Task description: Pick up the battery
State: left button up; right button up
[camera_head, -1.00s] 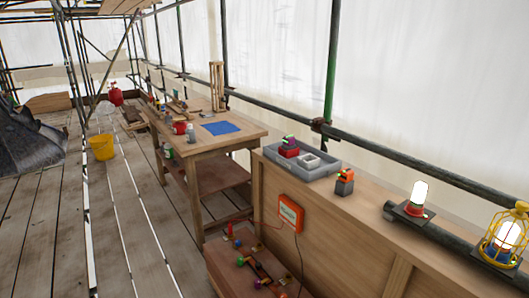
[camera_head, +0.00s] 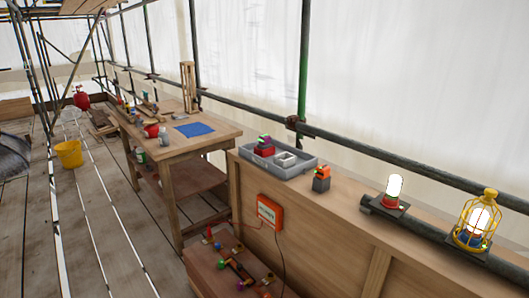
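A small block with a dark grey body and an orange top, which looks like the battery (camera_head: 321,181), stands upright on the wooden counter just right of a grey tray. The grey tray (camera_head: 250,168) holds a similar red block (camera_head: 264,148) with a purple and green top, and a pale square frame (camera_head: 286,159). Which block is the battery I cannot tell for certain. Neither of my grippers is in view.
A lit lamp (camera_head: 394,189) and a yellow caged lamp (camera_head: 478,222) stand right on the counter. An orange box (camera_head: 269,212) with wires hangs on its front, above a low board (camera_head: 225,270) of coloured knobs.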

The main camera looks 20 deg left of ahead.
aim_at(264, 143)
jog(key=i+j, duration=0.2)
jog(key=j, duration=0.15)
jog(key=i+j+u, duration=0.1)
jog(key=j, duration=0.3)
jog(key=i+j, duration=0.25)
jog(key=i+j+u, duration=0.15)
jog(key=j, duration=0.3)
jog(key=i+j, duration=0.05)
